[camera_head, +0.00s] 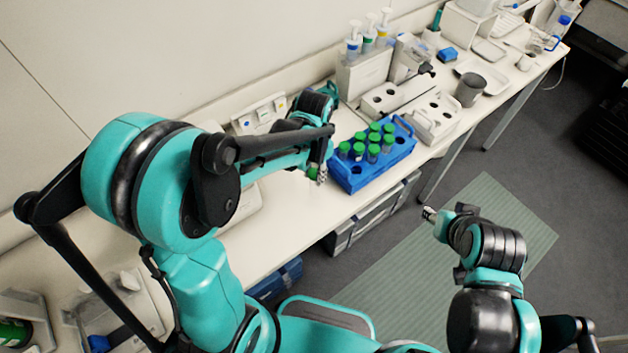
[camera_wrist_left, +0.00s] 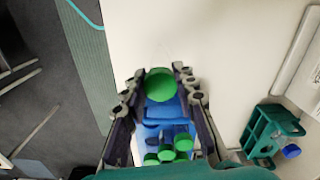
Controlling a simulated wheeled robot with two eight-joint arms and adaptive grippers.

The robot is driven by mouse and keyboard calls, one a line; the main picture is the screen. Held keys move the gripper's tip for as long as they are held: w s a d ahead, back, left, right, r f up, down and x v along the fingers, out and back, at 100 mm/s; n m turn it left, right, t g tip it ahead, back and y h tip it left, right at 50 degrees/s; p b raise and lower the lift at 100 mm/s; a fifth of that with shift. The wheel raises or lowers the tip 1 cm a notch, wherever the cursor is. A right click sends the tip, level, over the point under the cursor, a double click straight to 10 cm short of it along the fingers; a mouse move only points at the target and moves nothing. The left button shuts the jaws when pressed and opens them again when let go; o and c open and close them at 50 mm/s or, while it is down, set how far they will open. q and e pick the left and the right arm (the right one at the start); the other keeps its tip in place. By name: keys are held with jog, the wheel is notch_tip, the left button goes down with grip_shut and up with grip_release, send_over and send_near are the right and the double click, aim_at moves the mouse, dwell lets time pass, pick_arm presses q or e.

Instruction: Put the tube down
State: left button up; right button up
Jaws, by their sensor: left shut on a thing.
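My left gripper (camera_head: 318,177) is shut on a green-capped tube (camera_head: 312,172), just left of the blue rack. In the left wrist view the tube's green cap (camera_wrist_left: 160,84) sits between the two fingers (camera_wrist_left: 160,80); its body is mostly hidden below the cap. The blue rack (camera_head: 347,183) stands on the white bench and holds several green-capped tubes (camera_head: 373,147). Part of the rack and a few caps also show between the fingers in the left wrist view. My right gripper (camera_head: 430,213) is away from the bench over the floor; its jaw state is unclear.
The white bench (camera_head: 285,222) has bare room left of the rack. Behind the rack are a white holder with round openings (camera_head: 433,117), a grey cup (camera_head: 470,90) and pump bottles (camera_head: 369,38). A green mat (camera_head: 500,215) lies on the floor.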

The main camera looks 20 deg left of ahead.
pick_arm(q)
notch_tip(320, 180, down, 4)
jog(key=shift+r+b, duration=0.2)
jog(key=shift+b, duration=0.15)
jog(key=o, duration=0.9)
jog(key=shift+f, duration=0.1)
jog(key=shift+c, duration=0.2)
